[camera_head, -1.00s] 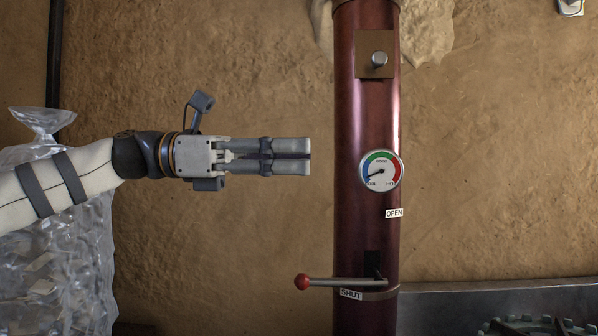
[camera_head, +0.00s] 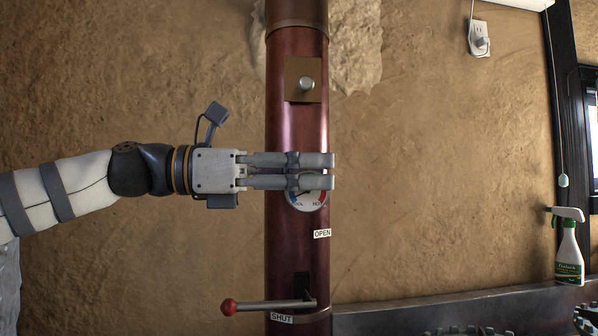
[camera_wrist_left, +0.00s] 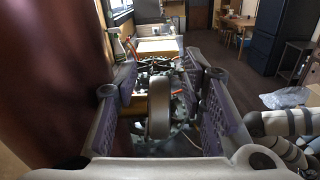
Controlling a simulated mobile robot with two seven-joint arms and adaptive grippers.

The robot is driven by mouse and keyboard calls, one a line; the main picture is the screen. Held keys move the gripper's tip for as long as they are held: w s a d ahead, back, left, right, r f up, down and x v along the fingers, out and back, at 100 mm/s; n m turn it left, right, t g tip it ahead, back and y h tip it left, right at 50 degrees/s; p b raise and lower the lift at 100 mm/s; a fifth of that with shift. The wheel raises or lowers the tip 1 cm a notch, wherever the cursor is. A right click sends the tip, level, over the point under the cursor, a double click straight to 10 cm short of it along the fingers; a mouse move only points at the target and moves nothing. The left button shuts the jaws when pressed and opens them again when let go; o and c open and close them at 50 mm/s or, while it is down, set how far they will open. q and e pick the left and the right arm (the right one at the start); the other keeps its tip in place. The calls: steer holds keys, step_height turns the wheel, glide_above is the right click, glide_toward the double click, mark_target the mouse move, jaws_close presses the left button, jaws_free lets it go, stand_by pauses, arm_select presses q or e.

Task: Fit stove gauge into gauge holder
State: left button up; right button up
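The stove gauge (camera_head: 306,199), a round white dial with coloured bands, is at the front of the dark red stove pipe (camera_head: 297,130). My left gripper (camera_head: 333,171) reaches across it from the left, fingers apart, covering the dial's upper part. In the left wrist view the gauge (camera_wrist_left: 158,108) appears edge-on between the two fingers, with a gap on each side. A square brown plate with a short metal stub (camera_head: 304,80) is higher on the pipe; I cannot tell if it is the gauge holder.
A red-knobbed lever (camera_head: 265,306) sticks out left from the lower pipe, near the SHUT label (camera_head: 282,318). The OPEN label (camera_head: 321,233) is below the gauge. A spray bottle (camera_head: 568,255) stands at far right.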

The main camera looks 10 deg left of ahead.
arm_select(q)
jaws_close()
steer(key=s+d+p, duration=0.4)
steer(key=s, duration=0.5)
steer(key=shift+s+f, duration=0.15)
steer(key=shift+f, duration=0.2)
arm_select(e)
steer(key=w+r+t, duration=0.1)
steer(key=w+r, duration=0.3)
steer(key=shift+r+t, duration=0.3)
steer(key=shift+r, duration=0.05)
arm_select(q)
steer(key=shift+f, duration=0.1)
arm_select(e)
steer(key=shift+w, duration=0.1)
